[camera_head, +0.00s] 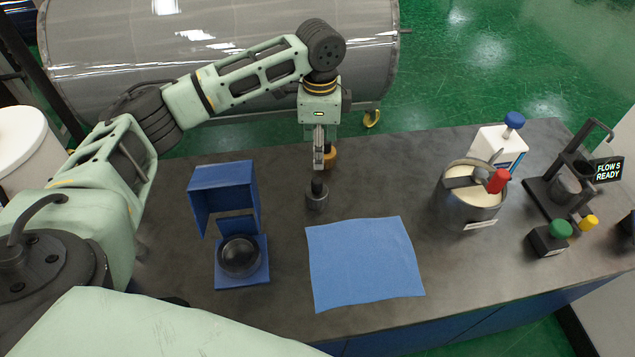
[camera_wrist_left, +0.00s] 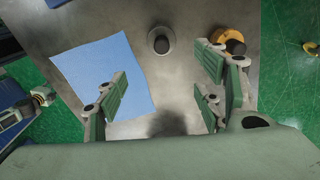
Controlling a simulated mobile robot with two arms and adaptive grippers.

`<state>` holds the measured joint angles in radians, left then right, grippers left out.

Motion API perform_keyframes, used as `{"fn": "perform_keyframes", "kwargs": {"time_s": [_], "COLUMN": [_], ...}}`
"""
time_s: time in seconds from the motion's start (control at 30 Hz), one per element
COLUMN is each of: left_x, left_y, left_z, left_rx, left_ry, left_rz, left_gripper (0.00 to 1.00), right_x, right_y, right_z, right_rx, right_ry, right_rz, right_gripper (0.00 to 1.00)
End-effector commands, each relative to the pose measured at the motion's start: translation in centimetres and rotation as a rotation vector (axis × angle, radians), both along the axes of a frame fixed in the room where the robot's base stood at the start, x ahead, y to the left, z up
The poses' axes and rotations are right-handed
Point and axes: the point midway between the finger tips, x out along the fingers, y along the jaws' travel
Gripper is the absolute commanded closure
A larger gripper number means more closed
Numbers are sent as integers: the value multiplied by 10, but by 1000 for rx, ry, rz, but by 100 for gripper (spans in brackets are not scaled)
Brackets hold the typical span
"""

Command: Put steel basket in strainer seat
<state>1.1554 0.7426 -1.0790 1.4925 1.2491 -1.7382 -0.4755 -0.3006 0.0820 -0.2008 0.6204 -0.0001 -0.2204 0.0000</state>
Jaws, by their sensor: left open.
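A small grey metal cylinder with a black knob (camera_head: 317,198), which looks like the steel basket, stands upright on the dark bench. It also shows in the left wrist view (camera_wrist_left: 161,43). My left gripper (camera_head: 319,160) points down just behind and above it in the head view. In the left wrist view its fingers (camera_wrist_left: 165,98) are spread wide with nothing between them; the cylinder is apart from them, towards the top. A round metal housing with a red handle (camera_head: 470,207), possibly the strainer seat, stands to the right; its inside is hard to make out. My right gripper is not in view.
An orange-brown knobbed piece (camera_head: 330,160) stands close behind the gripper. A blue cloth (camera_head: 363,262) lies at centre front. A blue-capped container (camera_head: 500,147), a green-button box (camera_head: 549,240) and a display (camera_head: 608,169) are at right.

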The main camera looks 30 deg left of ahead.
Motion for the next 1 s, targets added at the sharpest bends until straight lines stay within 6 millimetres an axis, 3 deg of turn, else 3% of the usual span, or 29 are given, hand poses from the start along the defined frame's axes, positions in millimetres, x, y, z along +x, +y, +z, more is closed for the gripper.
{"fn": "perform_keyframes", "kwargs": {"time_s": [0.03,0.33,0.7,0.83,1.0], "left_x": [-1,0,0,0,0], "left_y": [0,0,0,0,1], "left_z": [-10,-35,-92,-102,-112], "left_rx": [0,0,0,0,1], "left_ry": [2,1,1,1,3], "left_rz": [0,0,0,0,1], "left_gripper": [37,37,37,37,37], "right_x": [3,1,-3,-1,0], "right_y": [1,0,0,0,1], "right_z": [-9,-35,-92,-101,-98], "right_rx": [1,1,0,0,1], "right_ry": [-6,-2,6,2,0], "right_rz": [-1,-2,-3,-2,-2], "right_gripper": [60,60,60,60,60]}}
